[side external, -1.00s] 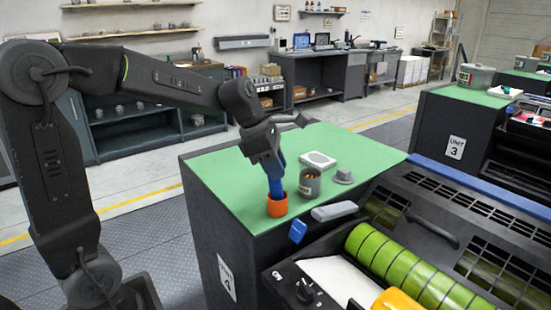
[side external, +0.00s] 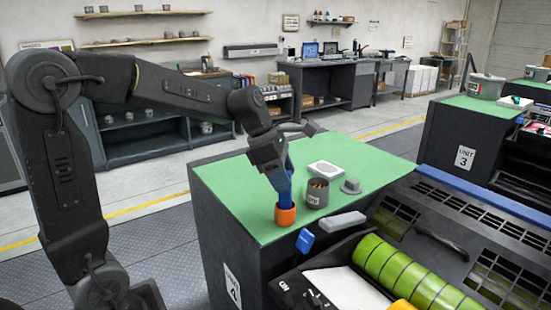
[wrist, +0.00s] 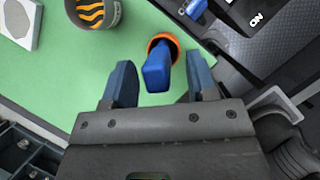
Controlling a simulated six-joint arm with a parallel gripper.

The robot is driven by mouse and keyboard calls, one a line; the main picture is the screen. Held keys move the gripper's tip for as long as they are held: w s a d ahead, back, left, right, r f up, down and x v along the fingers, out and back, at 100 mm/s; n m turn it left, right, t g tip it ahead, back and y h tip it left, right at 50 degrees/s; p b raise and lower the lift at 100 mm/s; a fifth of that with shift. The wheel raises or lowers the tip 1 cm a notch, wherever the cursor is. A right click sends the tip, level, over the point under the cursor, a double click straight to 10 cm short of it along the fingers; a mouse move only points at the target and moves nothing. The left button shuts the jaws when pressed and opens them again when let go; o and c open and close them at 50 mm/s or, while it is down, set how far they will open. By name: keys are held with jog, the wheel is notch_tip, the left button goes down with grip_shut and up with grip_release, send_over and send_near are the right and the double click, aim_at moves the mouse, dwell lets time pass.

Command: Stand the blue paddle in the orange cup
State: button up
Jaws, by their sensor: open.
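The blue paddle (wrist: 157,72) stands in the orange cup (side external: 286,215), its lower end inside the cup and hidden. In the wrist view its upper end points toward the camera, with the orange rim (wrist: 168,38) behind it. The cup stands on the green top near the unit's front left edge. My gripper (wrist: 160,82) is open, with one finger on each side of the paddle and a gap visible on both sides. In the side view my gripper (side external: 279,182) is just above the cup and partly covers the paddle.
A grey tin with orange content (side external: 317,192) stands right of the cup. A white pad (side external: 324,169) and a small grey lidded piece (side external: 351,186) lie behind it. The green top (side external: 222,184) is clear at left.

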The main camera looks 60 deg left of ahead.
jog(key=v, duration=1.3)
jog(key=shift+s+r, duration=0.15)
jog(key=s+d+f+m+t+y, duration=0.1)
jog(key=s+d+f+m, duration=0.3)
jog(key=m, duration=0.9)
jog(key=s+d+f+m+t+y, duration=0.1)
jog(key=s+d+f+m, duration=0.3)
jog(key=s+f+m, duration=0.4)
jog(key=s+m+y, duration=0.1)
jog(key=s+m, duration=0.1)
jog(key=m, duration=0.4)
jog(key=shift+d+f, duration=0.2)
jog(key=shift+f, duration=0.1)
